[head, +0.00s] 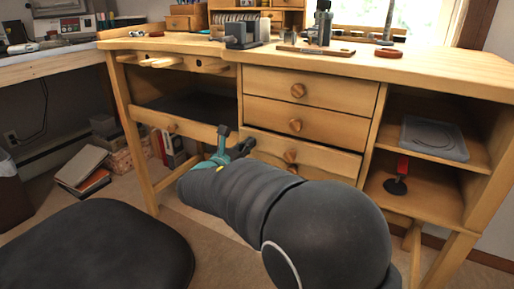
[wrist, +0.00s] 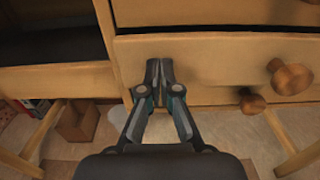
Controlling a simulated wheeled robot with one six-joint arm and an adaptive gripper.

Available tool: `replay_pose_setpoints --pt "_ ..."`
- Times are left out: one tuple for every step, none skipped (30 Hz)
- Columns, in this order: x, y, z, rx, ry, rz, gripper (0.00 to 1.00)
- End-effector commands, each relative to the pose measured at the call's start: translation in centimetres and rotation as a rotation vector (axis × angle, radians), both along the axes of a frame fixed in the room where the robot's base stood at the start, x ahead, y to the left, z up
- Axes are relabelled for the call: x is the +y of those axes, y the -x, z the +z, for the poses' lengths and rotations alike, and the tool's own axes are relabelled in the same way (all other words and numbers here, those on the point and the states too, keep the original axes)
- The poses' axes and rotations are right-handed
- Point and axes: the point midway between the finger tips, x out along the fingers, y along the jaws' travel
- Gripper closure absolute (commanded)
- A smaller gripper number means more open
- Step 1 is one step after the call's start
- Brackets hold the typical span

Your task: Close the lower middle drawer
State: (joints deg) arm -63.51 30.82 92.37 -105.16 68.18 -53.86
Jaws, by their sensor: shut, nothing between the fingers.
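My gripper (head: 237,137) is at the left part of this drawer front. In the wrist view its fingertips (wrist: 160,64) are together and empty, over the drawer face. Whether they touch it is unclear.
Two drawers (head: 315,88) above look shut. A wide tray drawer (head: 175,122) is at the left, beside an open space. Open shelves (head: 430,155) stand at the right. A dark seat (head: 95,250) fills the lower left. Books (head: 82,166) lie on the floor.

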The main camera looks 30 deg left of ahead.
Motion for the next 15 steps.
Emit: replay_pose_setpoints --pt "0.2 -0.5 0.1 0.0 0.0 0.003 1.0" --pt "0.3 -0.8 0.1 0.0 0.0 0.004 1.0" --pt "0.4 -1.1 0.1 -0.001 0.0 0.006 1.0" --pt "0.4 -1.4 0.0 -0.001 0.001 0.007 1.0" --pt "0.5 -1.6 0.0 -0.001 0.001 0.008 1.0" --pt "0.6 -1.8 0.0 -0.001 0.001 0.01 1.0" --pt "0.6 -1.9 0.0 0.0 0.001 0.011 1.0" --pt "0.6 -2.0 0.0 0.0 0.001 0.011 1.0" --pt "0.6 -2.1 0.0 0.0 0.001 0.011 1.0" --pt "0.6 -2.2 0.0 0.0 0.001 0.011 1.0" --pt "0.6 -2.3 0.0 -0.001 0.0 0.011 1.0" --pt "0.6 -2.4 0.0 -0.001 0.0 0.011 1.0" --pt "0.6 -2.5 0.0 -0.001 0.0 0.01 1.0" --pt "0.5 -2.5 0.1 -0.001 0.0 0.01 1.0" --pt "0.5 -2.6 0.1 -0.001 0.0 0.009 1.0"
